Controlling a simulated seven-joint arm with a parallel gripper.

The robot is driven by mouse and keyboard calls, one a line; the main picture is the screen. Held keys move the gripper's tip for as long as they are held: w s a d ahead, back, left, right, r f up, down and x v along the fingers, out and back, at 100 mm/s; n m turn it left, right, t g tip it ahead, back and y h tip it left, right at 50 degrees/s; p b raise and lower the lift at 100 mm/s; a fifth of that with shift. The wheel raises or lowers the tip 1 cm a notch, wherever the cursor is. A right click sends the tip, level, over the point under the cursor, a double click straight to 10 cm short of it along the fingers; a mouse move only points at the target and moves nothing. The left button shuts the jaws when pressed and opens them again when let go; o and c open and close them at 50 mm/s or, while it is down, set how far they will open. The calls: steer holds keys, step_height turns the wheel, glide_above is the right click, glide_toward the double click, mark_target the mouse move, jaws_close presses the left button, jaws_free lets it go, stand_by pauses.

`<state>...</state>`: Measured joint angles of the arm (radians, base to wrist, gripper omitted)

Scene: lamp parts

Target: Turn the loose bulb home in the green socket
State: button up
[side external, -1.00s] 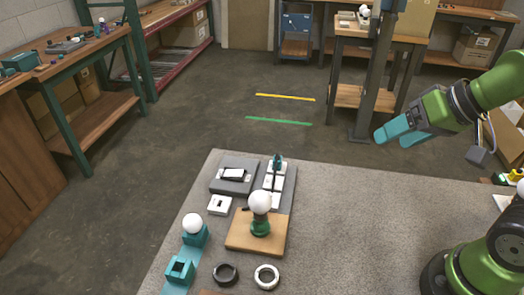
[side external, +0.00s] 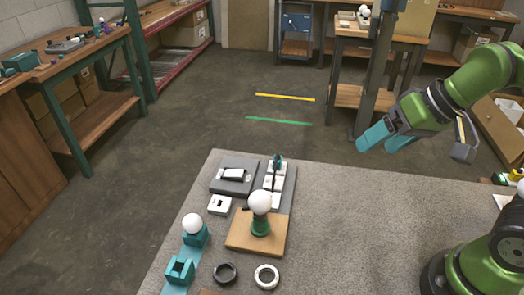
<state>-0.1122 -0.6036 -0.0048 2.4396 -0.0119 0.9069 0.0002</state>
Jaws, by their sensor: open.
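A white round bulb (side external: 260,202) stands upright in the green socket (side external: 261,226), which sits on a wooden board (side external: 243,241) on the table. From here I cannot tell how deep the bulb sits in the socket. A second white bulb (side external: 192,223) rests in a teal holder (side external: 196,239) to the left. My gripper (side external: 378,144) has teal fingers spread apart and empty. It hangs in the air well to the right of and above the bulbs, touching nothing.
An empty teal holder (side external: 179,270), a black ring (side external: 225,273) and a white ring (side external: 266,276) lie at the front. A grey tray (side external: 233,177) and a white block (side external: 219,204) are behind the board. The table's middle and right (side external: 360,220) are clear.

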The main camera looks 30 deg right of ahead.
steer(key=w+a+n+g, duration=0.2)
steer(key=w+a+g, duration=0.1)
steer(key=w+a, duration=0.4)
steer(key=m+g+h, duration=0.1)
steer(key=g+h, duration=0.1)
steer(key=g, duration=0.1)
glide_above(260, 206)
steer(key=w+d, duration=0.2)
steer(key=f, duration=1.1)
steer(key=a+f, duration=0.1)
steer(key=f, duration=0.5)
steer(key=shift+c, duration=0.4)
steer(key=shift+w, duration=0.1)
steer(key=c, duration=0.8)
steer(key=shift+o, duration=1.2)
steer(key=shift+c, duration=1.3)
steer(key=m, duration=0.7)
steer(key=shift+d+t, duration=0.2)
steer(key=shift+t, duration=0.1)
